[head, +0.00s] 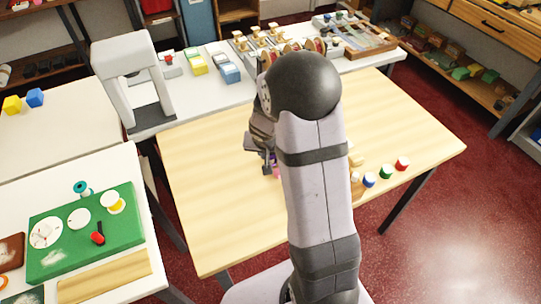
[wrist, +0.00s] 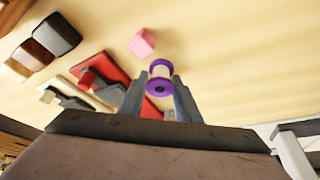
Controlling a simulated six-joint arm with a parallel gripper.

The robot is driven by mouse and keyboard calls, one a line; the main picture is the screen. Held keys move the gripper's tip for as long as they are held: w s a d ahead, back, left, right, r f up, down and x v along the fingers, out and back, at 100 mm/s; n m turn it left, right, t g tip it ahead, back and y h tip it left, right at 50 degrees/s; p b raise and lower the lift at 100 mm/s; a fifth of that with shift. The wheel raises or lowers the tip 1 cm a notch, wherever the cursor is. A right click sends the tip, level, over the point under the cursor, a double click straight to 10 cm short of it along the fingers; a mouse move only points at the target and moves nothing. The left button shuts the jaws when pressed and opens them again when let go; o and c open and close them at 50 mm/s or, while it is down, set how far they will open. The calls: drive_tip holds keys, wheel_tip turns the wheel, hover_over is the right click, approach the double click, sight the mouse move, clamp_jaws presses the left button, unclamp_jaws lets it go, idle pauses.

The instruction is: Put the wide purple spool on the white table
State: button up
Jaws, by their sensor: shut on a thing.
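A purple spool (wrist: 158,87) with a pale core is between the two fingertips of my gripper (wrist: 161,83) in the wrist view. The fingers are shut on it. In the head view my gripper (head: 266,168) is over the left part of the wooden table (head: 210,205), with a little purple (head: 272,159) showing at its fingers. My arm hides much of that area, and I cannot tell how high the spool is. White-topped tables stand at left front (head: 20,189), at left (head: 55,135) and along the back (head: 204,110).
A pink block (wrist: 142,42) lies beyond the spool. A red item (wrist: 100,66) with dark parts is left of it. A grey arch (head: 106,62) stands on the back table. Red (head: 402,163) and green (head: 385,173) pieces lie right.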

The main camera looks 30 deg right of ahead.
wheel_tip(320, 180, up, 9)
drive_tip(key=shift+r+p, duration=0.15)
drive_tip(key=shift+p, duration=1.1)
drive_tip(key=shift+n, duration=0.3)
drive_tip(key=shift+w+n+y, duration=0.15)
drive_tip(key=shift+n+y, duration=0.15)
drive_tip(key=shift+n, duration=0.3)
drive_tip(key=shift+w+a+n+t+y, duration=0.15)
drive_tip(key=shift+a+n+t+y, duration=0.15)
drive_tip(key=shift+n, duration=0.3)
drive_tip(key=shift+s+a+f+n, duration=0.4)
drive_tip(key=shift+a+f+n, duration=0.1)
drive_tip(key=shift+a+n, duration=0.25)
drive_tip(key=s+a+n+y, duration=0.1)
drive_tip(key=s+a+n, duration=0.15)
drive_tip(key=a, duration=0.75)
drive_tip(key=s+f, duration=0.3)
drive_tip(key=s, duration=0.1)
drive_tip(key=shift+s+f, duration=0.15)
drive_tip(key=shift+f, duration=0.25)
